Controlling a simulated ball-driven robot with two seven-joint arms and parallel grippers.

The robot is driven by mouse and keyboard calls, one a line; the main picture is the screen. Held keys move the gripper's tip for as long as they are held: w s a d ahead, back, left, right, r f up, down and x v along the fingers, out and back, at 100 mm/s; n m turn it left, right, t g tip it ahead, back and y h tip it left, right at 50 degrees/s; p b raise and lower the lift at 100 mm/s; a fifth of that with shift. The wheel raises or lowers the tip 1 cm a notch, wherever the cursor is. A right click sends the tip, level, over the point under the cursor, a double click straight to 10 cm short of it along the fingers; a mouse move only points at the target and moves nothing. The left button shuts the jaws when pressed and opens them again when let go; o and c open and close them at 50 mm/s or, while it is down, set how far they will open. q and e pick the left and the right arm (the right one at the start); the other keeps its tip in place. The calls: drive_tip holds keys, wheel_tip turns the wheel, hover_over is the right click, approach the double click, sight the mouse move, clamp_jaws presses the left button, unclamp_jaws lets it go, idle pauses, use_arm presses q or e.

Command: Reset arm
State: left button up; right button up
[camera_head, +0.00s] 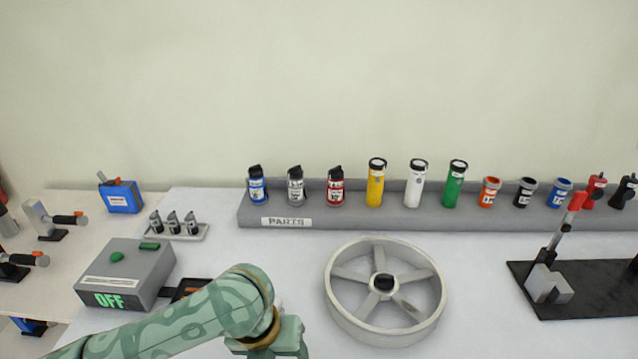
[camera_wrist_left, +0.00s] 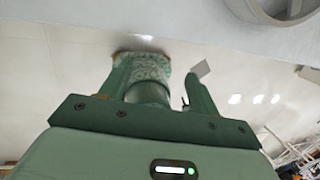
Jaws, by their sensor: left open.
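My left arm comes in from the lower left of the head view, green and patterned. Its wrist end (camera_head: 272,338) hangs over the front of the white table, left of the spoked wheel (camera_head: 340,307). The fingertips are hidden there. In the left wrist view my left gripper (camera_wrist_left: 158,78) is open, and I see nothing held between its fingers. My right arm and gripper are not in view.
A grey control box (camera_head: 128,272) reading OFF stands at left. A grey parts rack (camera_head: 340,219) with several canisters runs along the back. A black plate (camera_head: 590,300) with a red-handled lever clamp lies at right. The table between wheel and plate is clear.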

use_arm(q)
drive_tip(key=s+a+f+n+t+y, duration=0.15)
drive_tip(key=s+a+n, duration=0.25)
drive_tip(key=a+n, duration=0.5)
drive_tip(key=s+a+f+n+t+y, duration=0.15)
drive_tip(key=s+a+n+y, duration=0.35)
drive_tip(key=n, duration=0.6)
drive_tip(key=s+a+f+n+t, duration=0.1)
drive_tip(key=s+a+n+t, duration=0.15)
drive_tip(key=a+n, duration=0.7)
drive_tip(key=s+d+f+g+h, duration=0.1)
drive_tip(key=s+d+f+g, duration=0.15)
drive_tip(key=f, duration=0.95)
drive_tip(key=s+d+f+g+h, duration=0.1)
drive_tip(key=s+d+f+h, duration=0.15)
drive_tip(key=f, duration=0.95)
drive_tip(key=s+f+n+g, duration=0.2)
drive_tip(key=s+f+n, duration=0.1)
drive_tip(key=s+f, duration=1.3)
drive_tip(key=s, duration=0.3)
drive_tip(key=shift+s+n+g+h, duration=0.3)
drive_tip(key=shift+n+h, duration=0.05)
drive_tip(key=shift+h, duration=0.05)
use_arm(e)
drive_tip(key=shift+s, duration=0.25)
